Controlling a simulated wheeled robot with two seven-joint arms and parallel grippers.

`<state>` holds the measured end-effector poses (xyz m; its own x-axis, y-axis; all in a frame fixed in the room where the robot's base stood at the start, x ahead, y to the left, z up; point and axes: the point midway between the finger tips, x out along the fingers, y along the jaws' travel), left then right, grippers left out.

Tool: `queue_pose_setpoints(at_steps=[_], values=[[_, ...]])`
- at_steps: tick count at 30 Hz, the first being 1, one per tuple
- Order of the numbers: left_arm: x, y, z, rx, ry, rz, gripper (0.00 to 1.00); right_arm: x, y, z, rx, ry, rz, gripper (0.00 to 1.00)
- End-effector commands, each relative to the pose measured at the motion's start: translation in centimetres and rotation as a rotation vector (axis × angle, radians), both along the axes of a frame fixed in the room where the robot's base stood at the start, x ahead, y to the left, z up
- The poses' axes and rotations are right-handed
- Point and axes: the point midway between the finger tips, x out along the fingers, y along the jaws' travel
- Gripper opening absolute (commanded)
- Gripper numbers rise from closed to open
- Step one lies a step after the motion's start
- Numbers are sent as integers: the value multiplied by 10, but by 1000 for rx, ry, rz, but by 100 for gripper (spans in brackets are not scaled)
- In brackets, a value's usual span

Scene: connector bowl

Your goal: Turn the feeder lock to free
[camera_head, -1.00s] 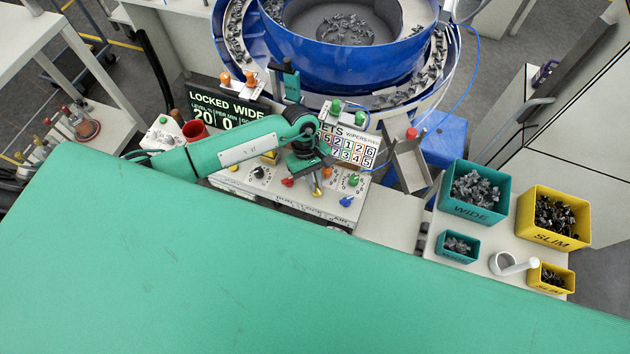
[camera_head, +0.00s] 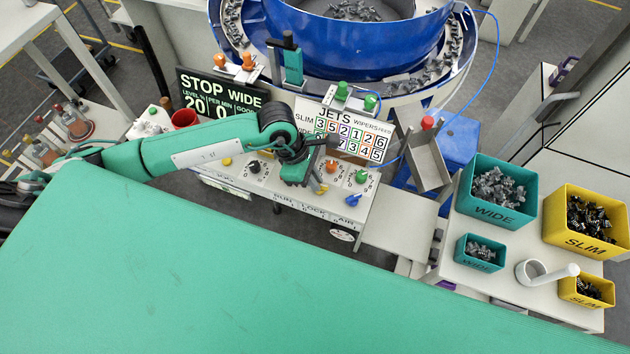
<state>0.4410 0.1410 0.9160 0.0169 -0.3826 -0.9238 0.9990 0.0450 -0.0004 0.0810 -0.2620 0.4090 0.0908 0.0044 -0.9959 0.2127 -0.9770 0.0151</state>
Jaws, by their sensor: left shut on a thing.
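The feeder panel (camera_head: 263,190) stands beyond the near green surface, with RUN, LOCK and AIR lettering along its front edge. A yellow knob (camera_head: 321,188) sits above the LOCK lettering. My left gripper (camera_head: 316,182) reaches over the panel from the left, pointing down, and is shut on the yellow knob. The fingertips are small and partly hidden by the gripper body. A blue knob (camera_head: 353,200) is just right of it. The black display (camera_head: 220,97) reads STOP WIDE with 20 and 0. My right gripper is not in view.
The blue bowl (camera_head: 350,45) stands behind the panel. The JETS board (camera_head: 345,127) is close behind the gripper. Teal bins (camera_head: 497,208) and yellow bins (camera_head: 585,240) of parts stand at right with a white cup (camera_head: 533,274). The near green surface (camera_head: 240,280) is clear.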

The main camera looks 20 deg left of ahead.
Motion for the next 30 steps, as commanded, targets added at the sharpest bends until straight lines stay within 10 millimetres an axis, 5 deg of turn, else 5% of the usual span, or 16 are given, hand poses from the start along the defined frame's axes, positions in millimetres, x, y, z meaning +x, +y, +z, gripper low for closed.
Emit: queue_pose_setpoints(at_steps=[15,30], values=[[-7,-2,-3,-1,-3,467,0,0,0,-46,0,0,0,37],[-9,-4,0,0,-2,701,0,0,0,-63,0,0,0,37]])
